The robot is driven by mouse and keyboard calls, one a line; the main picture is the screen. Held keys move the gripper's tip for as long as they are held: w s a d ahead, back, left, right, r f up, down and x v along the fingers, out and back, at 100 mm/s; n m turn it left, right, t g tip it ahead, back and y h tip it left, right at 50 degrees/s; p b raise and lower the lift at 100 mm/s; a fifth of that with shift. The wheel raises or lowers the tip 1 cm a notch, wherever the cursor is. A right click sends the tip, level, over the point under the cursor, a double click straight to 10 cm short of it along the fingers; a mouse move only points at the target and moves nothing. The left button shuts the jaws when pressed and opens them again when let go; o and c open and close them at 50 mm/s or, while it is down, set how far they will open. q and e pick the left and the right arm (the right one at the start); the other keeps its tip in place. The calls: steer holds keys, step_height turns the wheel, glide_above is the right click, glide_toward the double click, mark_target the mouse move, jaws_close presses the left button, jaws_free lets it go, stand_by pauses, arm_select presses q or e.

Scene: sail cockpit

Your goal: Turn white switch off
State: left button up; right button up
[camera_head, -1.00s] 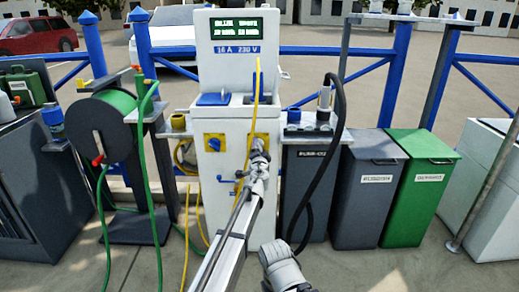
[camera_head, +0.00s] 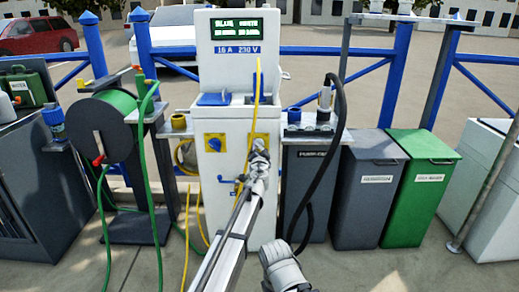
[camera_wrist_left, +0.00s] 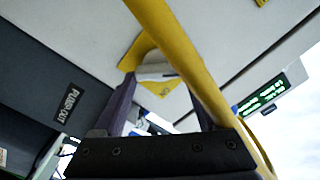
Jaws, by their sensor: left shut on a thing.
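The white pedestal (camera_head: 224,100) carries two yellow switch plates. The left plate has a blue switch (camera_head: 214,144). My left gripper (camera_head: 259,146) is at the right plate (camera_head: 249,140) and covers its switch in the head view. In the left wrist view my left gripper's two fingers (camera_wrist_left: 160,110) are on either side of the white switch (camera_wrist_left: 155,75), and it is shut on that switch. The switch's exact angle is hard to tell.
A yellow cable (camera_head: 257,85) hangs down the pedestal front and crosses close to the left gripper in the wrist view (camera_wrist_left: 190,60). A black hose (camera_head: 342,110) on the pump-out unit (camera_head: 305,185) is to the right. A green hose reel (camera_head: 115,105) is to the left.

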arm_select(q)
steer(key=o, duration=1.3)
steer(key=s, duration=0.7)
steer(key=shift+s, duration=0.4)
